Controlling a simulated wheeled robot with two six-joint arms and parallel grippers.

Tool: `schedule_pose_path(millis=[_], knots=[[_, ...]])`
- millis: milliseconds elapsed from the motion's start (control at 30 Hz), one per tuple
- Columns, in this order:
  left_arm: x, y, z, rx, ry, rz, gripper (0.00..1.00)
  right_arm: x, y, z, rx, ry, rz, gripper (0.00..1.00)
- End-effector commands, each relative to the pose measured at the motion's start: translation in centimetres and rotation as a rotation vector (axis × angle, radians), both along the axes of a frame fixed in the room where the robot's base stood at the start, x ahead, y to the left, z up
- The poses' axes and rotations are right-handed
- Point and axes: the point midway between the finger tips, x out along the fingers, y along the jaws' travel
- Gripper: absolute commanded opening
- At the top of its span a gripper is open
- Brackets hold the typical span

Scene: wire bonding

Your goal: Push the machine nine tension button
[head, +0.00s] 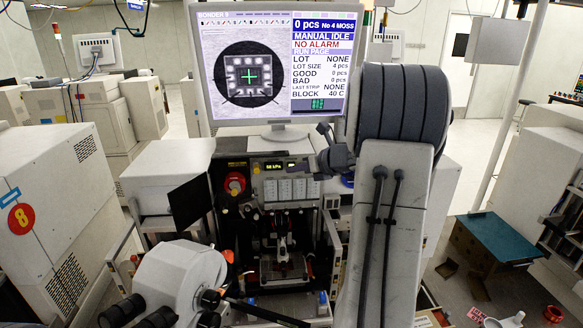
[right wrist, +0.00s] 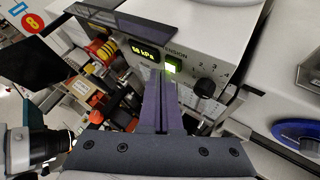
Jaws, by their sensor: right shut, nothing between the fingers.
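The tension button (right wrist: 172,65) glows green on the machine's front panel in the right wrist view, beside the "TENSION" lettering, which is partly hidden. My right gripper (right wrist: 159,76) is shut and empty, its fingertips right at the button's lower left; I cannot tell whether they touch it. In the head view the right gripper (head: 322,172) is at the right side of the control panel (head: 285,188), below the monitor (head: 280,65) marked "BONDER 9". My left gripper is in neither view.
A kPa display (right wrist: 144,50) is left of the button, and a numbered dial knob (right wrist: 205,87) is to its right. A red knob (head: 235,183) is on the panel's left. Machine eight (head: 50,220) is at left.

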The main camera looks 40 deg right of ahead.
Motion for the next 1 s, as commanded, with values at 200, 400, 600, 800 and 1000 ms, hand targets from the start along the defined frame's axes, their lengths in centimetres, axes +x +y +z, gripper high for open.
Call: schedule_pose_path(millis=[200,400,600,800,1000], knots=[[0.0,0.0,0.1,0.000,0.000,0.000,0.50,0.3,-0.1,0.0,0.000,0.000,0.000,0.00],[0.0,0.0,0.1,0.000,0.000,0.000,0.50,0.4,-0.2,0.0,0.000,0.000,0.000,0.00],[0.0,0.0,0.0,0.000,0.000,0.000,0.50,0.1,0.0,0.0,0.000,0.000,0.000,0.00],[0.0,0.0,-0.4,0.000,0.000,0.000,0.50,-0.8,0.5,-0.1,0.000,0.000,0.000,0.00],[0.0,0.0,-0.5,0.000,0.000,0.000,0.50,-1.1,0.7,0.0,0.000,0.000,0.000,0.00]])
